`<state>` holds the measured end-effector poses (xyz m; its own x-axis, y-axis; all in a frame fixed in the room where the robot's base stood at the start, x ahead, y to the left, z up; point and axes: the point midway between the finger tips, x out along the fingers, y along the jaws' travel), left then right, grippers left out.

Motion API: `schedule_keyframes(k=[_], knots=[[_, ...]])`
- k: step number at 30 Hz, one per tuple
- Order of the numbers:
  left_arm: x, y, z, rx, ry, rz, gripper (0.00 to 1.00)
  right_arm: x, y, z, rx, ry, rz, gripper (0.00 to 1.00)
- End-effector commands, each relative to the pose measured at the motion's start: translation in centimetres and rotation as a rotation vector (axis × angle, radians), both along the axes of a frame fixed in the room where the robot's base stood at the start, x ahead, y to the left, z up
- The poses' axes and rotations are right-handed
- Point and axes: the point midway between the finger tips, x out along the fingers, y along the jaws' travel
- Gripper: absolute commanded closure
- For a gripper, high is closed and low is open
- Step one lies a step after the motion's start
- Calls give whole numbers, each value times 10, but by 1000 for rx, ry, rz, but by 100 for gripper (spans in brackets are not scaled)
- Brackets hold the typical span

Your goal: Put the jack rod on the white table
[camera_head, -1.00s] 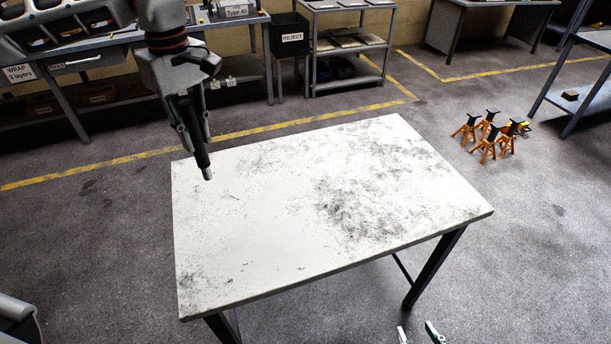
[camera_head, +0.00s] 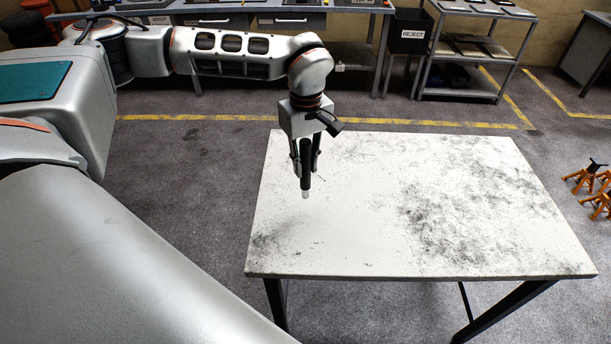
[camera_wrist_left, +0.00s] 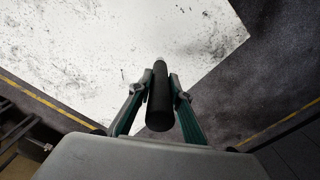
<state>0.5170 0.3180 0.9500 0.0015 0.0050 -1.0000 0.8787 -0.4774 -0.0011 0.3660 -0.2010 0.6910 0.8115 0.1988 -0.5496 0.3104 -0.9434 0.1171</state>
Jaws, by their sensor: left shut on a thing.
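The jack rod (camera_head: 305,168) is a short black bar with a pale metal tip. My left gripper (camera_head: 305,160) is shut on it. The rod hangs steeply, tip down, over the back left part of the white table (camera_head: 350,240). The gap between tip and tabletop is hard to judge. In the left wrist view the rod (camera_wrist_left: 160,98) lies between the two fingers of my left gripper (camera_wrist_left: 160,88), with the scuffed white table (camera_wrist_left: 90,50) beyond. My right gripper is not in view now.
Orange jack stands (camera_head: 590,186) stand on the floor at the right. A shelf trolley (camera_head: 465,50), a black REJECT bin (camera_head: 409,32) and a workbench (camera_head: 290,20) stand at the back. The tabletop holds only dark smudges and is otherwise clear.

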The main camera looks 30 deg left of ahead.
Motion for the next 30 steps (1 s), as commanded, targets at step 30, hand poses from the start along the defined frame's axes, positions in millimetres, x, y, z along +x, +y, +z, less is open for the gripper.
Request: schedule_keyframes(k=[30], knots=[[0,0,-47,0,0,1,65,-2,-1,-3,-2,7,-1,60]])
